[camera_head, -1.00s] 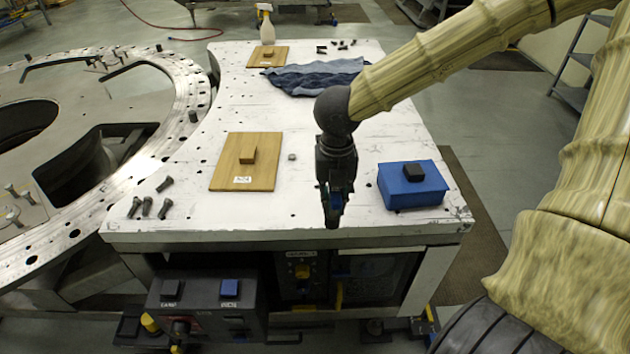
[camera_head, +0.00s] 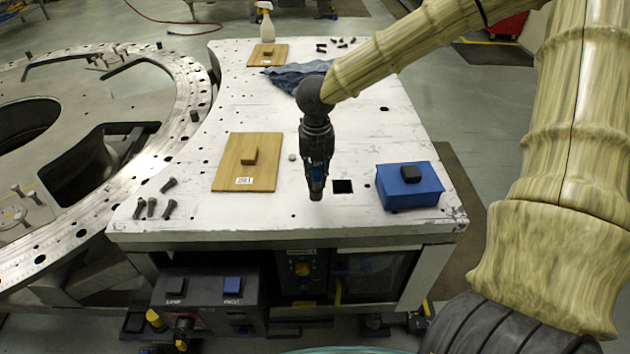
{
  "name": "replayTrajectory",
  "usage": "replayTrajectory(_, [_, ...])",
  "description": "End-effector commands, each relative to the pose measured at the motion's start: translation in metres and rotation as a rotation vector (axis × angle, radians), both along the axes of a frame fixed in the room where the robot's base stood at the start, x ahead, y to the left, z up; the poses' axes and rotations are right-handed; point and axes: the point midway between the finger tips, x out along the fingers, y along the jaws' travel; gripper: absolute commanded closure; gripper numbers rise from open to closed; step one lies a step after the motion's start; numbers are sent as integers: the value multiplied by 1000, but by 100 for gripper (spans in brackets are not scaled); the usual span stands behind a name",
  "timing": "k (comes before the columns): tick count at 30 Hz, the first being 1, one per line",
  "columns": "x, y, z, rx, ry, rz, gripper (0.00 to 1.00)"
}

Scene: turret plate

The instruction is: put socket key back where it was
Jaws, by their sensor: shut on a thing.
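My gripper (camera_head: 317,178) points down over the white table, right of the front wooden board. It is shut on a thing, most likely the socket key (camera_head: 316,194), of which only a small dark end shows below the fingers. The fingers hide the rest of it. I cannot tell whether its lower end touches the tabletop. A dark square opening or patch (camera_head: 343,187) lies in the tabletop just right of the gripper.
The front wooden board (camera_head: 231,176) bears a small block. A blue cloth (camera_head: 285,78) lies behind my gripper. Several bolts (camera_head: 152,206) lie front left. A small round piece (camera_head: 292,157) lies beside the board.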

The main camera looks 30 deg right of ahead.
Motion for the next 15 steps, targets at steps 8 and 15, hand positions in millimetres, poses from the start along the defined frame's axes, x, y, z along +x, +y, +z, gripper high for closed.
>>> replayTrajectory(8, [5,-1,-20,-1,1,0,100])
replayTrajectory(15, [6,-1,-34,0,-2,0,100])
